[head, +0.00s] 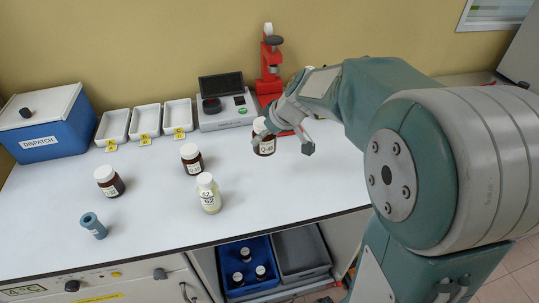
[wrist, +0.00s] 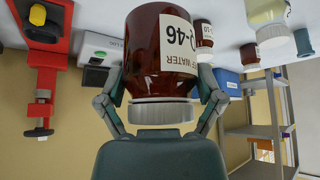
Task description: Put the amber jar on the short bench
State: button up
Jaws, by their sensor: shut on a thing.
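My gripper (head: 284,141) is shut on an amber jar (head: 266,146) with a white lid and a white label. The jar is over the white worktop, near the red stand; the gap beneath it is hard to judge. In the wrist view, which is upside down, the amber jar (wrist: 158,60) sits between both fingers, its label reading "-46" and "WATER". Two other amber jars, one on the left (head: 110,182) and one in the middle (head: 192,160), stand on the worktop. I cannot pick out a separate short bench.
A blue dispatch box (head: 42,128), white trays (head: 147,120), a grey instrument (head: 225,112) and a red stand (head: 270,75) line the back. A metal shelf rack (wrist: 250,130) shows in the wrist view.

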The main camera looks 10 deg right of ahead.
jog(key=w+d+f, duration=0.1)
jog(key=d+f, duration=0.2)
jog(key=d, duration=0.1)
jog(key=w+d+f, duration=0.1)
jog(key=d+f, duration=0.2)
jog(key=w+d+f, duration=0.1)
jog(key=d+f, duration=0.2)
jog(key=d, duration=0.1)
jog(key=shift+d, duration=0.35)
jog(key=f, duration=0.4)
jog(key=shift+a, duration=0.2)
jog(key=shift+d, duration=0.3)
jog(key=o, duration=1)
jog(key=shift+o, duration=0.2)
jog(key=shift+a, duration=0.15)
